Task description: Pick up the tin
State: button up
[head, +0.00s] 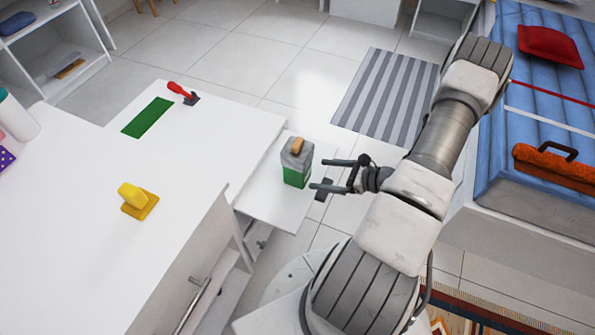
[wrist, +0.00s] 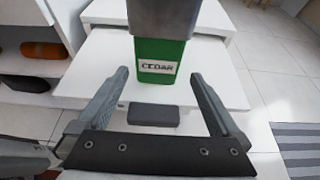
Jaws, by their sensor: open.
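The tin (head: 297,172) is green below and grey above, with a tan knob on top. It stands upright on a low white shelf board (head: 262,207). In the wrist view the green part of the tin (wrist: 150,50) shows a "CEDAR" label, and its top is cut off. My gripper (head: 318,174) is open and empty, just right of the tin in the head view, with its fingers pointing at it. In the wrist view the tin lies ahead, between the lines of the two fingers (wrist: 158,78). I see no contact.
White surfaces to the left hold a yellow object (head: 134,197), a green rectangle (head: 148,118) and a red-handled item (head: 180,92). A blue bed (head: 545,85) is at right.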

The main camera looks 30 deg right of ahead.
aim_at(309, 173)
jog(key=b+x, duration=0.1)
jog(key=x, duration=0.5)
jog(key=shift+f, duration=0.15)
jog(key=shift+a+r+b+x, duration=0.15)
jog(key=shift+b+x, duration=0.2)
jog(key=shift+x, duration=0.6)
jog(key=shift+r+b+x, duration=0.15)
jog(key=shift+b+x, duration=0.15)
jog(key=shift+x, duration=0.65)
jog(key=shift+a+r+b+x, duration=0.15)
jog(key=shift+b+x, duration=0.2)
jog(key=shift+x, duration=0.6)
jog(key=c, duration=1.2)
